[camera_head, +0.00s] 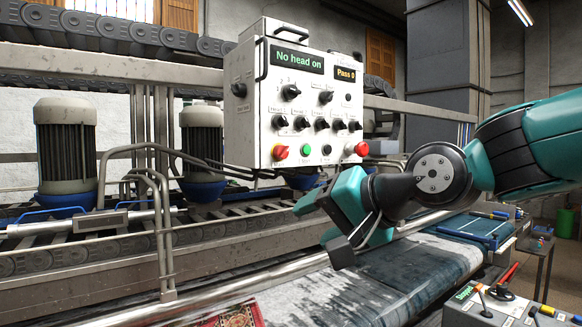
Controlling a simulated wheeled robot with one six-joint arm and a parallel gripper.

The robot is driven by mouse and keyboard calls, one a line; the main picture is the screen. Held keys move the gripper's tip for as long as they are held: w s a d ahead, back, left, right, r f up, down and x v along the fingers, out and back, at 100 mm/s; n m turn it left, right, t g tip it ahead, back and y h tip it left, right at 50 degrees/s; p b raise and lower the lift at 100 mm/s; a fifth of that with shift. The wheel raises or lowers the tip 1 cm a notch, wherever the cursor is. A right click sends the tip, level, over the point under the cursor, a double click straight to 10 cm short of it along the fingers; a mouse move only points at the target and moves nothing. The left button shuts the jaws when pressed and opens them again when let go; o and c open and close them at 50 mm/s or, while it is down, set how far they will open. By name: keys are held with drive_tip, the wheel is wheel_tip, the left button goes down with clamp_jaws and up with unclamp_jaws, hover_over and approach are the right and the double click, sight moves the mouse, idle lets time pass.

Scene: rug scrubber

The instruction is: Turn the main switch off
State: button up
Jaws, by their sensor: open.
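A white control box (312,100) hangs at the centre with a "No head on" display (297,60) and a "Pass 0" display (346,74). A black rotary knob (239,89) sits on its left side face. On its front are a larger black knob (291,92), another knob (326,97), a row of black selector knobs (301,123), and red, green and black buttons below. The labels are too small to read, so I cannot tell which is the main switch. My gripper (322,229) is open and empty, below the box and apart from it.
A wet grey rug bed (340,290) lies beneath my gripper. Metal rails and two motors (66,150) stand at left. A second console (510,305) with a lever is at lower right. A handle (261,58) sticks out at the box's left edge.

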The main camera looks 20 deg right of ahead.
sight(286, 153)
drive_tip(key=w+d+r+m+t+h, duration=0.1)
drive_tip(key=w+d+r+m+t, duration=0.5)
drive_tip(key=r, duration=0.3)
drive_tip(key=shift+m, duration=0.3)
drive_tip(key=p+x, duration=0.1)
drive_tip(key=x, duration=0.3)
drive_tip(key=p+x, duration=0.2)
drive_tip(key=x, duration=0.3)
drive_tip(key=p+x, duration=0.2)
drive_tip(key=x, duration=0.3)
drive_tip(key=shift+w+a+r, duration=0.15)
drive_tip(key=shift+w+r, duration=0.05)
drive_tip(key=shift+r, duration=0.1)
drive_tip(key=shift+w+a+f, duration=0.1)
drive_tip(key=shift+w+a, duration=0.05)
drive_tip(key=shift+w, duration=0.35)
drive_tip(key=c, duration=0.9)
